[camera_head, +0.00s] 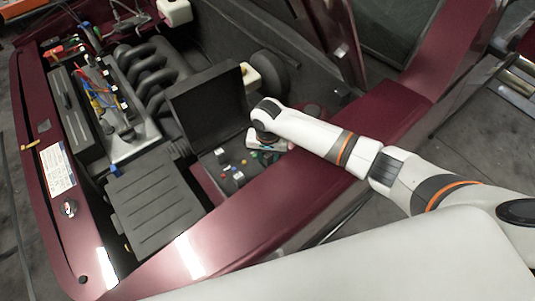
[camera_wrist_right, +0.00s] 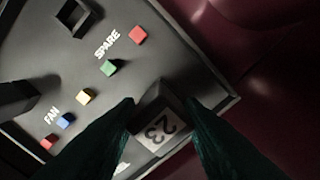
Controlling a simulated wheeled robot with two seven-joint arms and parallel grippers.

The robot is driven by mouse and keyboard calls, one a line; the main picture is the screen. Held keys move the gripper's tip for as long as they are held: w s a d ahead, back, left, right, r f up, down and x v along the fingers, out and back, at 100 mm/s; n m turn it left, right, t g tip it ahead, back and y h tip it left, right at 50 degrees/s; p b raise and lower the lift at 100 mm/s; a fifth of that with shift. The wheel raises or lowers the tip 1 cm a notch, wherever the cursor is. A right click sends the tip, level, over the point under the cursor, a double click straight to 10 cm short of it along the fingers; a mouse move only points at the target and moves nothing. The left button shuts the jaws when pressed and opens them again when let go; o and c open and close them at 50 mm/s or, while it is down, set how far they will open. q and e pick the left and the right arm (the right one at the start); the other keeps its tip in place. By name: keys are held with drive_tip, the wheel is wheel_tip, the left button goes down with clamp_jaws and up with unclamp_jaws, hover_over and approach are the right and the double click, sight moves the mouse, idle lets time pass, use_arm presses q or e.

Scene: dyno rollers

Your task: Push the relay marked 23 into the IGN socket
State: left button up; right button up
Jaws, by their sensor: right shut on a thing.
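The relay marked 23 (camera_wrist_right: 158,128) is a dark block with a pale label, held between the two dark fingers of my right gripper (camera_head: 262,146). The gripper is shut on it over the lower right part of the fuse box panel (camera_wrist_right: 170,62), close to its edge. I cannot tell whether the relay touches the panel. The label IGN is not readable; a scrap of white lettering shows beside the left finger in the wrist view. The fuse box also shows in the head view (camera_head: 210,161), partly behind my right gripper. My left gripper is not in view.
Several coloured fuses, such as a green one (camera_wrist_right: 109,68), stand along the panel by the SPARE and FAN labels. A square open socket (camera_wrist_right: 75,17) is at the top left. The raised black lid (camera_head: 205,105) stands behind the panel, and the maroon fender (camera_head: 245,222) runs in front.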

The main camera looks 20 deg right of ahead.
drive_tip(key=shift+f, duration=0.45)
drive_tip(key=o, duration=1.3)
wheel_tip(320, 180, up, 12)
drive_tip(key=shift+r, duration=0.1)
